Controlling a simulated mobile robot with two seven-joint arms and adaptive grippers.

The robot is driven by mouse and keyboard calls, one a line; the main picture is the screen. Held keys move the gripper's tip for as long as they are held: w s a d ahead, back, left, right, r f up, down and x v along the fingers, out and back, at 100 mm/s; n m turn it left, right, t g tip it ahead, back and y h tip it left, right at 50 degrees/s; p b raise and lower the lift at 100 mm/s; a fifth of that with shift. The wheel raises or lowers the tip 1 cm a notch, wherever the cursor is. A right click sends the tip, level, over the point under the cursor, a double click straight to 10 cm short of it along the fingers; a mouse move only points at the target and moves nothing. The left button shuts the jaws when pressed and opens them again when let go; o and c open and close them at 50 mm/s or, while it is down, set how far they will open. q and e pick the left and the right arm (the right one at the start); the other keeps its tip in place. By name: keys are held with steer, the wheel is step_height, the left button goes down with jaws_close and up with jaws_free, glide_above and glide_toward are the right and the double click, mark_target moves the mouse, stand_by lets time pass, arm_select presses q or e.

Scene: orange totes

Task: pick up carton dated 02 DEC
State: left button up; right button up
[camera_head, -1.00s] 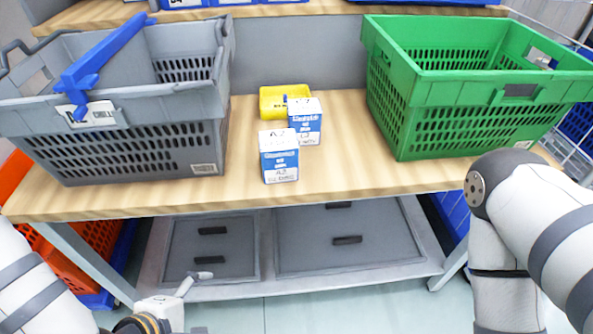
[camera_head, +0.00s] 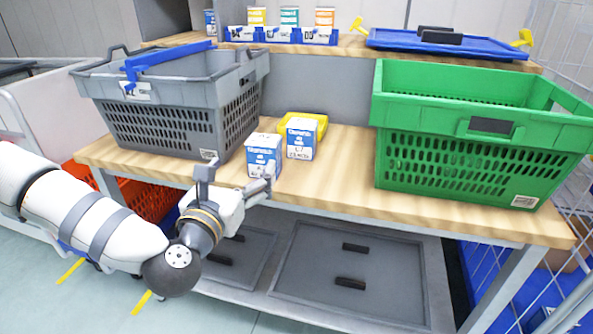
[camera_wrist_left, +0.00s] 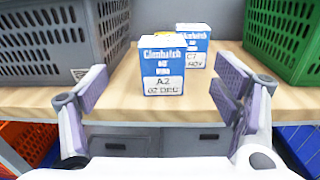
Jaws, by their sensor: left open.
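The carton dated 02 DEC (camera_wrist_left: 163,62) is white and blue, marked A2, and stands upright near the front edge of the wooden table. In the head view this carton (camera_head: 262,157) is the nearer, left one of two. A second carton (camera_head: 301,139) stands just behind it to the right; in the wrist view this carton (camera_wrist_left: 198,45) shows C7 and NOV, partly hidden. My left gripper (camera_head: 236,177) is open at the table's front edge, in front of the 02 DEC carton. In the wrist view its fingers (camera_wrist_left: 163,86) are spread on either side of the carton, apart from it. My right gripper is not in view.
A grey basket (camera_head: 160,125) with a blue handle stands left of the cartons, close to my left gripper. A green crate (camera_head: 470,160) stands to the right. A yellow bin (camera_head: 318,119) sits behind the cartons. The tabletop (camera_head: 335,175) between cartons and green crate is clear.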

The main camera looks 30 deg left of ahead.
mark_target(260, 147)
arm_select(q)
steer(key=x, duration=1.2)
steer(key=shift+w+d, duration=0.1)
steer(key=shift+w, duration=0.15)
steer(key=c, duration=1.5)
